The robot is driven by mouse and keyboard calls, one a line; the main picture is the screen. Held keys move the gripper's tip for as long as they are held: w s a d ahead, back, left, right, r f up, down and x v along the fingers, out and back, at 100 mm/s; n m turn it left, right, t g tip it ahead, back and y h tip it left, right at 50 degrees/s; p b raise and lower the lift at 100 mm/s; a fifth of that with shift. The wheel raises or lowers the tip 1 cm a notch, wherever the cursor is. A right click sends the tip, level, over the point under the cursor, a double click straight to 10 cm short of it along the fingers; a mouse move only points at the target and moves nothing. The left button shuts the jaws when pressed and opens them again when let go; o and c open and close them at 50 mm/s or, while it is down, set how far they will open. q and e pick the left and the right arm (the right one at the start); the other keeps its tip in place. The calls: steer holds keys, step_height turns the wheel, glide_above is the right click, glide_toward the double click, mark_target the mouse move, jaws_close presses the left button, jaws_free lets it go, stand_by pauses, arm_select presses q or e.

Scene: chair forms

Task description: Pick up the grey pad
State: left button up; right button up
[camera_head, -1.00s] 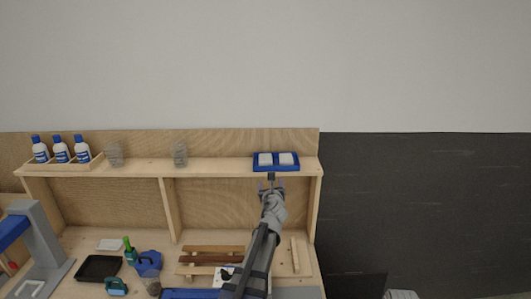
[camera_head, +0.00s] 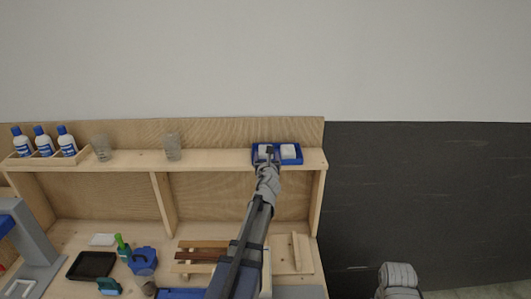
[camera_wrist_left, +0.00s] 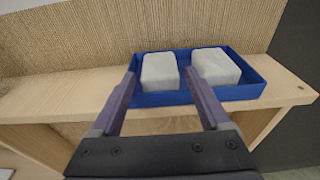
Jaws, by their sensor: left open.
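Two pale grey-white pads sit side by side in a shallow blue tray (camera_head: 299,160) on the shelf. In the left wrist view, the left pad (camera_wrist_left: 160,72) and the right pad (camera_wrist_left: 216,66) look alike, so I cannot tell which is the grey pad. The tray's rim (camera_wrist_left: 258,91) shows around them. My left gripper (camera_head: 268,157) is open at the tray's front, and in the head view it partly covers the left pad. In the left wrist view its fingers stand to either side of the left pad, with nothing held. My right gripper is not in view.
The wooden shelf (camera_head: 215,159) also holds glasses (camera_head: 172,147) and white bottles (camera_head: 43,142) with blue caps to the left. A wooden back panel (camera_wrist_left: 100,38) rises behind the tray. Below, the bench holds a black tray (camera_head: 91,265) and wooden strips (camera_head: 203,244).

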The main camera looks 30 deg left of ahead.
arm_select(q)
steer(key=shift+b+x, duration=0.7)
steer(key=shift+x, duration=3.3)
steer(key=shift+s+f, duration=0.1)
steer(key=shift+s, duration=0.1)
steer(key=c, duration=1)
steer(key=shift+d, duration=0.1)
steer(key=shift+s+d+r+p, duration=0.1)
steer(key=shift+s+r+p, duration=0.1)
steer(key=shift+r+p, duration=0.45)
step_height(320, 180, up, 7)
steer(key=p, duration=0.6)
steer(key=shift+f+p, duration=0.2)
steer(key=shift+p, duration=0.15)
steer(key=shift+s+d+f+b, duration=0.25)
steer(key=shift+s+d, duration=0.05)
steer(key=shift+s, duration=0.25)
steer(key=shift+s+d+f+b, duration=0.25)
steer(key=shift+s+d, duration=0.05)
steer(key=shift+s, duration=0.2)
steer(key=f+v, duration=0.1)
steer(key=v, duration=1)
steer(key=f+v, duration=0.1)
steer(key=v, duration=0.5)
steer(key=shift+s+f, duration=0.15)
steer(key=shift+f, duration=0.1)
